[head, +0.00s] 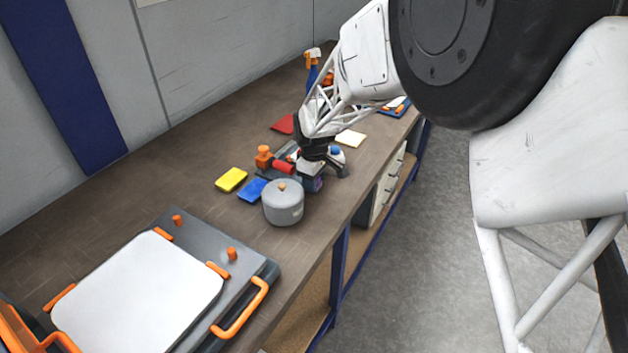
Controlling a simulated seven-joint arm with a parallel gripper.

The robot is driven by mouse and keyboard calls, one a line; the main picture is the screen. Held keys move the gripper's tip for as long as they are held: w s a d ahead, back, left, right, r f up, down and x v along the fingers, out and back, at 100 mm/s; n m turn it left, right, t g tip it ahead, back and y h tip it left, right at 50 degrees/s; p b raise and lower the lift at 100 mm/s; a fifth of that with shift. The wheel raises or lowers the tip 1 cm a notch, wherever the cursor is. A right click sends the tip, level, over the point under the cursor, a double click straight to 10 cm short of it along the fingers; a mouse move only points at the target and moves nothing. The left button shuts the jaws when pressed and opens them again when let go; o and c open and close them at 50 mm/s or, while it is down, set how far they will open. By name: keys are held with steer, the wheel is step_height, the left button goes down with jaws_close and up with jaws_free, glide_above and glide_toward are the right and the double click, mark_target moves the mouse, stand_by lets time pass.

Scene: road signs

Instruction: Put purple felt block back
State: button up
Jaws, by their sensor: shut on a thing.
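My gripper (322,172) is over the workbench, behind and to the right of a grey lidded pot. It is shut on the purple felt block (315,184), a small dark purple piece seen low between the fingers. My gripper and arm hide part of the block. I cannot tell whether the block touches the bench.
The grey pot (283,206) stands close by. Blue (252,190), yellow (231,180), red (283,124) and cream (350,138) pieces lie around. An orange-and-red tool (270,160) lies left of my gripper. A board with orange handles (240,285) fills the near bench.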

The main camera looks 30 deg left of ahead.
steer(key=shift+f, duration=0.1)
steer(key=o, duration=0.8)
steer(key=shift+o, duration=0.2)
step_height(320, 180, up, 12)
stand_by(0.5)
stand_by(0.5)
stand_by(0.4)
